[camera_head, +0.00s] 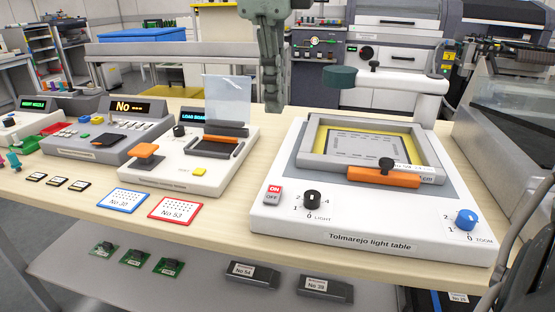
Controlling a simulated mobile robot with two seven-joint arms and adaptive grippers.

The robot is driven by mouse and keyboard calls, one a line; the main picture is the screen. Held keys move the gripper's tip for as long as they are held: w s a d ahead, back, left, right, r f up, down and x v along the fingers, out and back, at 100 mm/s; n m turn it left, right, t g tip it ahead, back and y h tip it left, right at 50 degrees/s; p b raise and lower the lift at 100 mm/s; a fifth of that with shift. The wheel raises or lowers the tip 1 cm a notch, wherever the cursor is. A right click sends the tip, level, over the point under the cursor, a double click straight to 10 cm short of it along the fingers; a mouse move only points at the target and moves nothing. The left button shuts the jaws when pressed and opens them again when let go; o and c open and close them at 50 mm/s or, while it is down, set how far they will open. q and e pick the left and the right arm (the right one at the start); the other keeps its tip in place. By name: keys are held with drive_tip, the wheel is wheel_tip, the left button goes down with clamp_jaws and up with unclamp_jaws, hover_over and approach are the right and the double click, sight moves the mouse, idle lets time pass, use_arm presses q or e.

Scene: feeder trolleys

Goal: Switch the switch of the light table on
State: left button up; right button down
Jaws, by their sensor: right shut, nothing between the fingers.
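The white light table (360,245), labelled "Tolmarejo light table", stands on the right half of the bench. Its on/off switch (272,195) is at the front left corner, with a red ON half above a grey OFF half. It is too small to tell which half is pressed. My right gripper (275,106) hangs from the top of the view, fingers down, shut and empty. It appears above and behind the switch, clear of it. My left gripper is not in view.
A black light knob (312,199) sits right of the switch, and a blue zoom knob (466,219) at the front right. A grey frame with an orange handle (383,178) lies on top. A white device (187,178) with a clear upright panel (228,98) stands to the left.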

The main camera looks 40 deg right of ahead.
sight(278, 185)
drive_tip(key=f, duration=0.4)
drive_tip(key=d+f, duration=0.1)
drive_tip(key=f, duration=0.3)
drive_tip(key=w+f, duration=0.1)
drive_tip(key=f, duration=0.3)
drive_tip(key=shift+d+f, duration=0.2)
drive_tip(key=shift+f, duration=0.1)
drive_tip(key=shift+w+f, duration=0.15)
drive_tip(key=shift+f, duration=0.45)
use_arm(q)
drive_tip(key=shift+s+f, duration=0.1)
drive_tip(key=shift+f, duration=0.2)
